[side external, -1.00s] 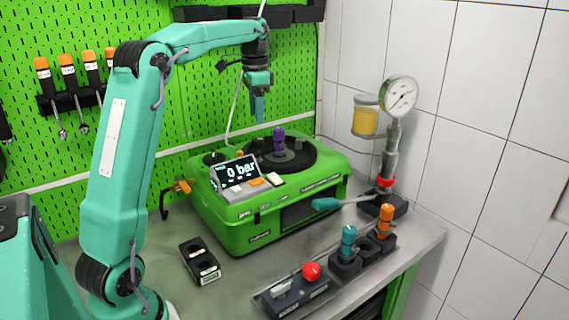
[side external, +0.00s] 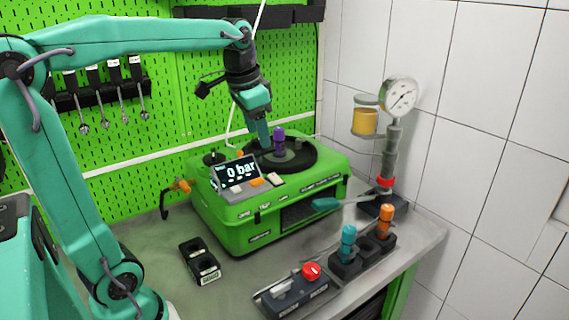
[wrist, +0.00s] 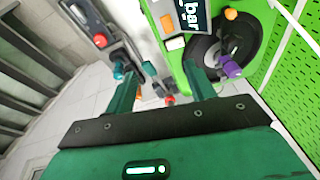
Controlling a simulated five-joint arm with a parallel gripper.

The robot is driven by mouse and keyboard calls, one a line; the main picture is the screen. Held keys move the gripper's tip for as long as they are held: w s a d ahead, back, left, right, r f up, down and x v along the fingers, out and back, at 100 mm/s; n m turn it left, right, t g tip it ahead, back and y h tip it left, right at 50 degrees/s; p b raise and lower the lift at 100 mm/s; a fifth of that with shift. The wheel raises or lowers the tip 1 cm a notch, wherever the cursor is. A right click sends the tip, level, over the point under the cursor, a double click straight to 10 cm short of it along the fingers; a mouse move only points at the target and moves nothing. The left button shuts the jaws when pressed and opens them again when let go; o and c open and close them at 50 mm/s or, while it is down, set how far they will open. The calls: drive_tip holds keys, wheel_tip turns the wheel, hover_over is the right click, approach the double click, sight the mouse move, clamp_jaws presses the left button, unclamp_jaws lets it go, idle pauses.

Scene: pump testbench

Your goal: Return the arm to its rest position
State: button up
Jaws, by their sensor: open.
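My gripper (side external: 264,141) is at the end of my teal arm, low over the green pump testbench (side external: 270,214), just left of the purple plug (side external: 279,139) on its dark round plate. In the wrist view, the two fingers of my gripper (wrist: 160,84) are spread apart with nothing between them. The purple plug (wrist: 230,67) shows there to the right of the right finger, apart from it. My forearm reaches across from the left, and the gripper tilts down.
A display reading 0 bar (side external: 238,174) stands at the testbench's front. A gauge (side external: 398,97) on a post is at the right. A holder with teal (side external: 348,240) and orange (side external: 385,219) plugs, a red-button box (side external: 290,292) and an empty black holder (side external: 200,260) are on the bench.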

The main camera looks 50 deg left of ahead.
drive_tip(key=s+d+f+n+t, duration=0.1)
drive_tip(key=s+d+f, duration=0.3)
drive_tip(key=s, duration=0.2)
drive_tip(key=s+d+f+t, duration=0.1)
drive_tip(key=s+d+f, duration=0.3)
drive_tip(key=s, duration=0.2)
drive_tip(key=shift+s+d+n+t+h, duration=0.15)
drive_tip(key=shift+d+n+t+h, duration=0.15)
drive_tip(key=shift+d+n+t, duration=0.1)
idle(0.4)
